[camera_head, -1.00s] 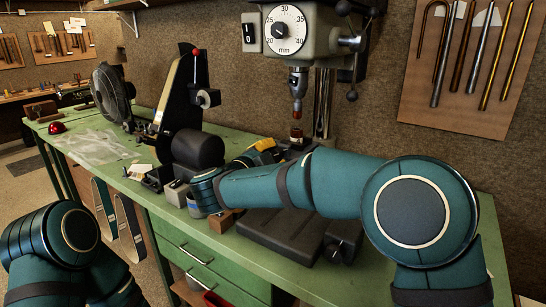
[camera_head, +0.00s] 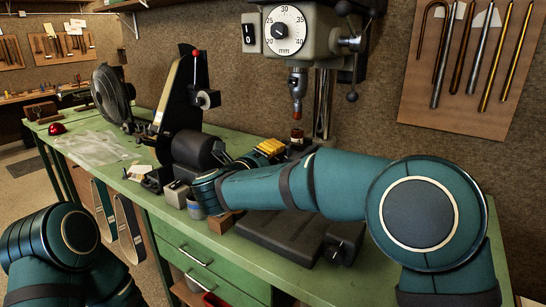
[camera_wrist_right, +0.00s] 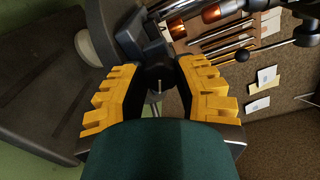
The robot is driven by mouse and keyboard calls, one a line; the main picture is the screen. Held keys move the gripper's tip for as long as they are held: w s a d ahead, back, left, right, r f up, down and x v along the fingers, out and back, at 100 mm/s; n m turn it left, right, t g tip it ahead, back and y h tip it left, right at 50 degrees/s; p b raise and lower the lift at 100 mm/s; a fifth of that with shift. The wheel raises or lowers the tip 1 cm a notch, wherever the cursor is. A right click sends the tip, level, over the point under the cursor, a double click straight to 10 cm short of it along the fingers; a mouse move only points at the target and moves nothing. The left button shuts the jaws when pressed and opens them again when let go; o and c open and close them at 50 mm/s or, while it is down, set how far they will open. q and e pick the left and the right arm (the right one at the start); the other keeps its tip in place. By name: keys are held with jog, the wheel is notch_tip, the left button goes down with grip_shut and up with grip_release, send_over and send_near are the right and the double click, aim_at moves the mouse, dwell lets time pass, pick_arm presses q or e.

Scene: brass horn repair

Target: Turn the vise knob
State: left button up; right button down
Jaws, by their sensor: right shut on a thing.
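My right gripper (camera_head: 268,148) shows in the head view by its yellow toothed pads, beyond my teal forearm and near the foot of the drill press. In the right wrist view its two yellow-padded fingers (camera_wrist_right: 158,72) stand on both sides of a dark rounded knob (camera_wrist_right: 157,78), and the gripper is shut on it. A dark blocky body, seemingly the vise (camera_wrist_right: 150,44), lies just beyond the knob. My forearm hides the vise and knob in the head view. My left arm shows at lower left, but its gripper is out of view.
The drill press (camera_head: 298,40) stands behind the gripper, its chuck just above. A dark base plate (camera_head: 280,235) lies in front of my forearm. A black machine (camera_head: 190,100), a fan (camera_head: 112,92) and small boxes stand to the left on the green bench (camera_head: 105,168).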

jog(key=shift+r+m, duration=0.1)
jog(key=shift+m, duration=1.3)
jog(key=c, duration=0.6)
grip_release()
jog(key=v, duration=1.2)
